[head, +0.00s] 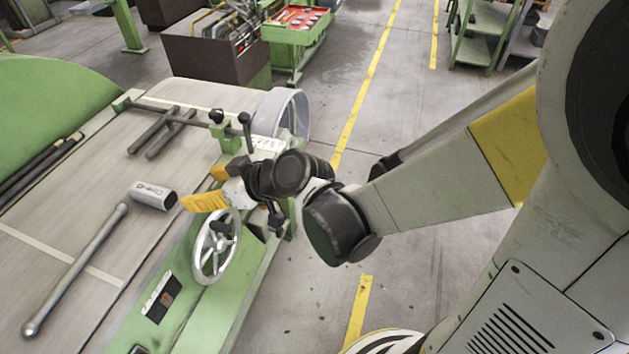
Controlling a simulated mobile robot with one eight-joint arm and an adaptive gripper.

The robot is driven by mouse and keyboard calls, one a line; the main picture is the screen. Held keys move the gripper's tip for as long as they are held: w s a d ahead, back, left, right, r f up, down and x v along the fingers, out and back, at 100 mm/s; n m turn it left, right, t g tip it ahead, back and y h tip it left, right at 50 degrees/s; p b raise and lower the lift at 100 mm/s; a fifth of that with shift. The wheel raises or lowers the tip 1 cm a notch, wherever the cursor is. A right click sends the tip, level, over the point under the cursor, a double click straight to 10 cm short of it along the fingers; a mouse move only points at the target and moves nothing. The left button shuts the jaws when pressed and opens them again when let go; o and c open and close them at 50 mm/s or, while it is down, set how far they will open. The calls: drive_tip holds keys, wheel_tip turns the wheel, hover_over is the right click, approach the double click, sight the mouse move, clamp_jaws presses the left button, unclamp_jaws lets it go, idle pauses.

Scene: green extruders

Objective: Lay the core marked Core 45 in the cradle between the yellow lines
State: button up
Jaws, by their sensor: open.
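A short grey metal core (153,195) with dark lettering lies on its side on the bench; the lettering is small, looks like "Core" and a number I cannot read surely. My gripper (200,188) has yellow fingers and is open and empty, just to the right of the core in the picture; I cannot tell its height above the bench. Two dark parallel bars (162,133) lie farther back on the bench and may be the cradle. Pale lines cross the bench top, one (60,255) in front of the core and another behind the bars.
A long metal rod with a round end (75,270) lies in front of the core. A handwheel (216,247) is on the green machine side. A grey ring-like drum (290,113) and levers stand at the bench's back right.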

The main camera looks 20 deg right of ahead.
drive_tip(key=s+d+r+m+h, duration=0.2)
drive_tip(key=s+d+m+h, duration=0.2)
drive_tip(key=d, duration=0.7)
drive_tip(key=shift+s+g, duration=0.3)
drive_tip(key=shift+s, duration=0.45)
drive_tip(key=shift+o, duration=0.8)
drive_tip(key=s+d+r+m+h, duration=0.1)
drive_tip(key=s+d+m+h, duration=0.3)
drive_tip(key=s+d, duration=0.3)
drive_tip(key=d, duration=0.3)
drive_tip(key=shift+s+d+g+h, duration=0.4)
drive_tip(key=shift+w, duration=0.1)
